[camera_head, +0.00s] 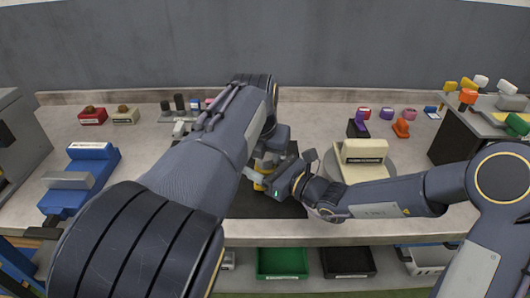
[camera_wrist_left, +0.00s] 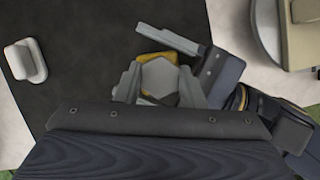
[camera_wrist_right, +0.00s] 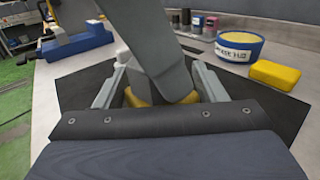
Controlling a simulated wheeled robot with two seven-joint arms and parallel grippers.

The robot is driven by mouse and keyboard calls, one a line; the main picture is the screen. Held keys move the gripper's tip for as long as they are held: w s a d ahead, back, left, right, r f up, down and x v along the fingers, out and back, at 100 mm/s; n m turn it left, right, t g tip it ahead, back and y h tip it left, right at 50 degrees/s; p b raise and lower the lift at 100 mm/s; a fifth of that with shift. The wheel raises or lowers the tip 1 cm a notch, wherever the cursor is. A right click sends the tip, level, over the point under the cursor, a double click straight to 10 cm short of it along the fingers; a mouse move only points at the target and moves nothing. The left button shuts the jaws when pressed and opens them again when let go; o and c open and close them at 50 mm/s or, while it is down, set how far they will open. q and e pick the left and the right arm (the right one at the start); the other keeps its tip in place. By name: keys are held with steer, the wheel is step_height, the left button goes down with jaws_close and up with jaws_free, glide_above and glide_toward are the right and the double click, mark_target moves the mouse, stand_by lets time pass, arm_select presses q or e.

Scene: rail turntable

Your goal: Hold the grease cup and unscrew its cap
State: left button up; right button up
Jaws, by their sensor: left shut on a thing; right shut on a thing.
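The grease cup's yellow body (camera_wrist_right: 135,99) shows low between the fingers of my right gripper (camera_wrist_right: 155,88), which is shut on it. My left gripper (camera_wrist_left: 160,84) comes from above and is shut on the grey six-sided cap (camera_wrist_left: 159,77). A yellow edge of the cup shows just behind the cap in the left wrist view. In the head view, a little yellow of the cup (camera_head: 258,186) shows where my two grippers meet over the black mat. My left arm and gripper hide most of the cup, and its thread cannot be seen.
The black mat (camera_head: 240,205) lies under both grippers. A blue vise-like fixture (camera_head: 85,180) stands left; a cream block (camera_head: 362,160) sits on a round turntable right. Small items line the back.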

mark_target(266, 156)
arm_select(q)
steer(key=shift+n+y, duration=0.6)
steer(key=shift+n, duration=0.8)
steer(key=o, duration=1.3)
steer(key=shift+c, duration=0.2)
steer(key=shift+d+r, duration=0.1)
steer(key=shift+r, duration=1.95)
